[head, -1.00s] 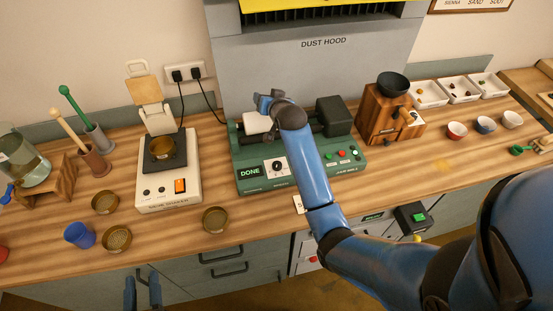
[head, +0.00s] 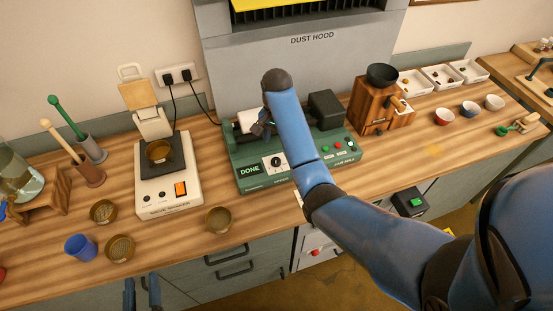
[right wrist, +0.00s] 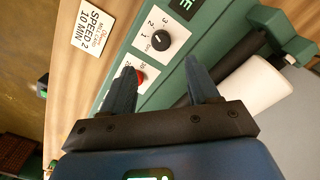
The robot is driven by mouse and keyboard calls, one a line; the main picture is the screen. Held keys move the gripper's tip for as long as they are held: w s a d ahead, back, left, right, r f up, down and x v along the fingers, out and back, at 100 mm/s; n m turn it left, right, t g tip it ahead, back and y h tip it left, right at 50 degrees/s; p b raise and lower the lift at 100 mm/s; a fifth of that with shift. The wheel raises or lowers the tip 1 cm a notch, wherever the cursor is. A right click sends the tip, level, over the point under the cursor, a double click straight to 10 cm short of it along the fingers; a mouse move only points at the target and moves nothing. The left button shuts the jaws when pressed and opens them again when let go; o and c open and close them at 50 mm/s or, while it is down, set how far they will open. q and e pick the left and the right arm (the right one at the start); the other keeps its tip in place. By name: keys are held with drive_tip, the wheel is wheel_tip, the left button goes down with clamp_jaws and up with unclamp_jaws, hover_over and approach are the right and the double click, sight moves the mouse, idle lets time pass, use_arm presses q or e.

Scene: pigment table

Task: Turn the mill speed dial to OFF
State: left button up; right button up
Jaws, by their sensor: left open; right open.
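The green mill (head: 244,178) stands on the table under the dust hood, its display reading DONE. Its black speed dial (head: 277,161) sits on a white plate on the front panel. In the right wrist view the dial (right wrist: 157,39) shows close up beside the numbers 1, 2 and 3; I cannot tell its exact setting. My right gripper (head: 262,128) is open and empty above the mill. In the right wrist view its fingertips (right wrist: 160,64) are apart, with the dial beyond them, not touched. My left gripper (head: 142,292) is open and empty at the bottom edge, away from the mill.
A red knob (right wrist: 139,77) lies near one right fingertip in the wrist view. A white roller (right wrist: 257,88) and a card reading SPEED 2, 10 MIN (right wrist: 92,27) flank the panel.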

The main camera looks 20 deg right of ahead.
sight(276, 160)
drive_tip(key=shift+a+f+b, duration=0.1)
drive_tip(key=shift+f+b, duration=0.35)
drive_tip(key=shift+f, duration=0.65)
wheel_tip(276, 160, down, 6)
drive_tip(key=shift+p, duration=0.75)
use_arm(q)
drive_tip(key=shift+a, duration=0.15)
use_arm(e)
drive_tip(key=shift+f, duration=0.65)
drive_tip(key=c, duration=1)
drive_tip(key=shift+c, duration=0.2)
